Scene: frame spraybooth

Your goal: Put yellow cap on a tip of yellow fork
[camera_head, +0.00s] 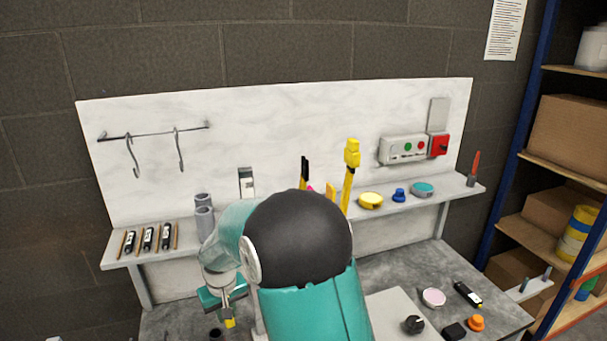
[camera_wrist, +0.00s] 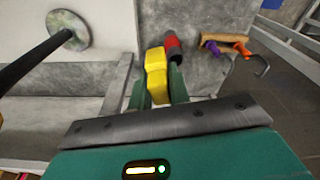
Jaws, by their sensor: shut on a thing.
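My gripper (camera_head: 228,306) is low at the left of my arm in the head view, over the grey worktop. In the wrist view, my gripper (camera_wrist: 156,88) is shut on a small blocky yellow piece, which looks like the yellow cap (camera_wrist: 156,62). Its yellow end also shows below the fingers in the head view (camera_head: 229,323). I cannot pick out the yellow fork with certainty. A tall upright yellow object (camera_head: 350,160) stands at the shelf behind my arm; its lower part is hidden. My arm also hides the middle of the bench.
The shelf (camera_head: 455,190) holds a yellow tin (camera_head: 370,201), a blue knob (camera_head: 399,195), a teal tin (camera_head: 423,190) and grey cylinders (camera_head: 204,222). An orange knob (camera_head: 476,323) lies on the worktop at right. A red cylinder (camera_wrist: 172,45) is close beside the held piece.

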